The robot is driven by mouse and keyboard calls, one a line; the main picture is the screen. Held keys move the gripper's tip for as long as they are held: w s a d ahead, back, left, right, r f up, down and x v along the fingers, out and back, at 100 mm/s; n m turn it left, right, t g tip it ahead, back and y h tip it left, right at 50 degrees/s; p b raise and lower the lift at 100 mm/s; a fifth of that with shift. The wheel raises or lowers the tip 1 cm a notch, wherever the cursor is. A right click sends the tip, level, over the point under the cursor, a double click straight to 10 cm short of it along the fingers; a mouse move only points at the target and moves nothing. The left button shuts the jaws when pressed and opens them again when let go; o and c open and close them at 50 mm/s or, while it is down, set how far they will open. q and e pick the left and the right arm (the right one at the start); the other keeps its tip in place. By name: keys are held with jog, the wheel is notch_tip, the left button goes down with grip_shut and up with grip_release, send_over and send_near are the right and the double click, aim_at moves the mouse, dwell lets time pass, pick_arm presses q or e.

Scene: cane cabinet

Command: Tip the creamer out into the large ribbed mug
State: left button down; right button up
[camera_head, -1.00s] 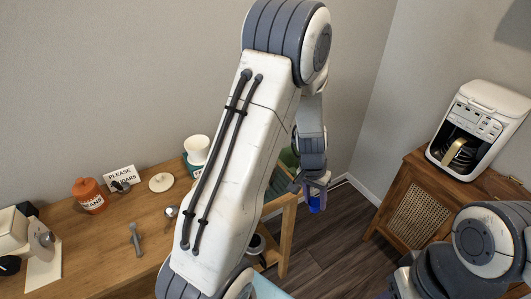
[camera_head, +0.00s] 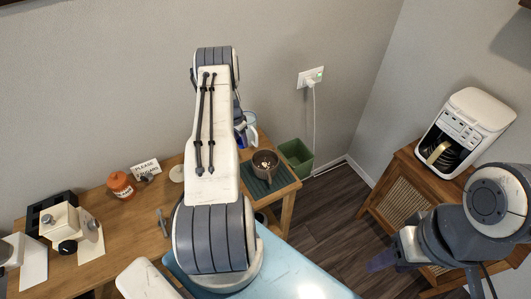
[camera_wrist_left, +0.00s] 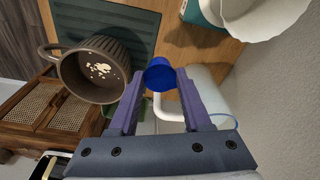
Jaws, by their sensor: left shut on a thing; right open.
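The large ribbed mug (camera_head: 265,168) is brown and stands upright on a dark green slatted mat. In the left wrist view it (camera_wrist_left: 95,75) is left of my fingers, with pale bits inside. My left gripper (camera_head: 241,135) is shut on the small blue creamer (camera_wrist_left: 160,74), apart from the mug, on its left in the head view. The left wrist view shows the creamer's blue round end between the fingertips (camera_wrist_left: 161,92). Its contents and exact tilt I cannot tell. My right gripper (camera_head: 384,262) is open at the lower right, over the floor, partly hidden by its arm.
A white handled vessel (camera_wrist_left: 208,85) is close behind the creamer. A white cup (camera_wrist_left: 262,14) is at the wrist view's top right. A green bin (camera_head: 297,158) stands beyond the mat (camera_head: 283,178). An orange jar (camera_head: 121,186) and a grinder (camera_head: 65,225) are at left.

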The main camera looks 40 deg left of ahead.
pick_arm(q)
jog(key=shift+s+a+f, duration=0.1)
jog(key=shift+a+f, duration=0.05)
jog(key=shift+f, duration=0.55)
jog(key=shift+s+a+f, duration=0.1)
jog(key=shift+f, duration=0.55)
